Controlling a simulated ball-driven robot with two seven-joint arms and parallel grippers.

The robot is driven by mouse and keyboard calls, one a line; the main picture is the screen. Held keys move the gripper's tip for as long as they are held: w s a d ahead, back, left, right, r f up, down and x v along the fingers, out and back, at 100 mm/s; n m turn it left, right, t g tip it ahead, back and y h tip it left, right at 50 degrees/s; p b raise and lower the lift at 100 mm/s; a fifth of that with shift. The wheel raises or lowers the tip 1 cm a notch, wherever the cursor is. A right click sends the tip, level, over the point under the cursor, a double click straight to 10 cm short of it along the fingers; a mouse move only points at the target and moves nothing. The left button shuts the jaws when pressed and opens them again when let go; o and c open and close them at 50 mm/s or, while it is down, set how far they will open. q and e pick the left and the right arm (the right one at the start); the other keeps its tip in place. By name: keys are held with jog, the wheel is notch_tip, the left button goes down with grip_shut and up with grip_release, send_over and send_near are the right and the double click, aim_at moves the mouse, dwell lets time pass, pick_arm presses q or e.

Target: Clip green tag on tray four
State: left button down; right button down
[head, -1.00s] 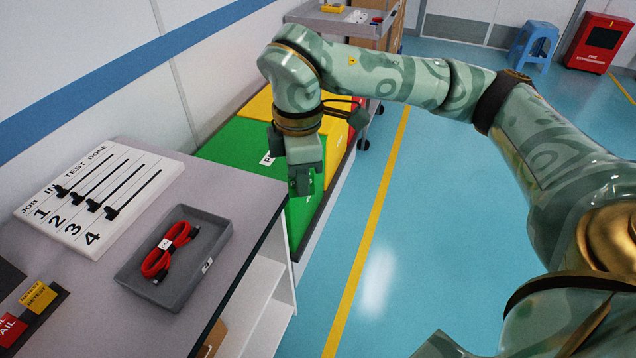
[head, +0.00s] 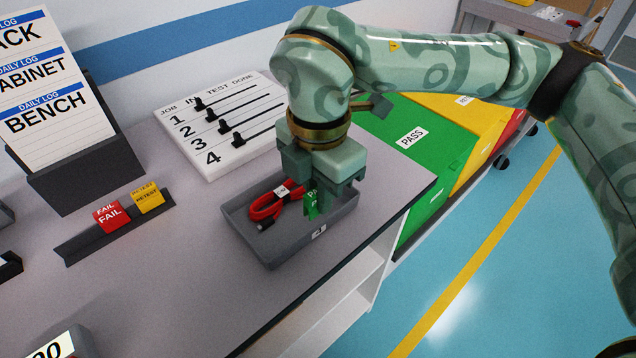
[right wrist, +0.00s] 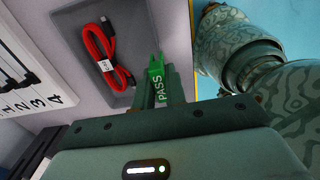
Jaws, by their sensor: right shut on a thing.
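The grey tray (head: 262,250) with a "4" label on its front wall sits near the bench's front edge. A coiled red cable (head: 272,203) with a white band lies in it; the cable also shows in the right wrist view (right wrist: 103,52). My right gripper (head: 325,194) points down over the tray's right part, shut on the green tag (head: 312,206). The tag reads PASS in the right wrist view (right wrist: 157,84), its forked end pointing away from the gripper. The tag is beside the cable; whether it touches the tray wall I cannot tell. My left gripper is out of view.
A white job board (head: 215,150) with numbered sliders lies behind the tray. Red FAIL (head: 109,214) and yellow RETEST (head: 148,196) tags stand on a dark rack at left. Colored bins, including a green PASS bin (head: 405,155), stand beyond the bench's right end.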

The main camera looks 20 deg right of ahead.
aim_at(319, 224)
jog(key=shift+f+b, duration=0.35)
jog(key=shift+f, duration=0.65)
jog(key=shift+f+b, duration=0.5)
jog(key=shift+b, duration=0.1)
jog(key=shift+f+b, duration=0.3)
jog(key=shift+f, duration=0.35)
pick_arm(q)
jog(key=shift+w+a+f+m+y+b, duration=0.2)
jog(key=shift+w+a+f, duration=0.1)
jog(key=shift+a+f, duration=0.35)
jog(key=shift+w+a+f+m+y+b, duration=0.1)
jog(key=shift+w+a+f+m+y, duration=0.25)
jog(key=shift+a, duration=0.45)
pick_arm(e)
jog(key=shift+f, duration=0.85)
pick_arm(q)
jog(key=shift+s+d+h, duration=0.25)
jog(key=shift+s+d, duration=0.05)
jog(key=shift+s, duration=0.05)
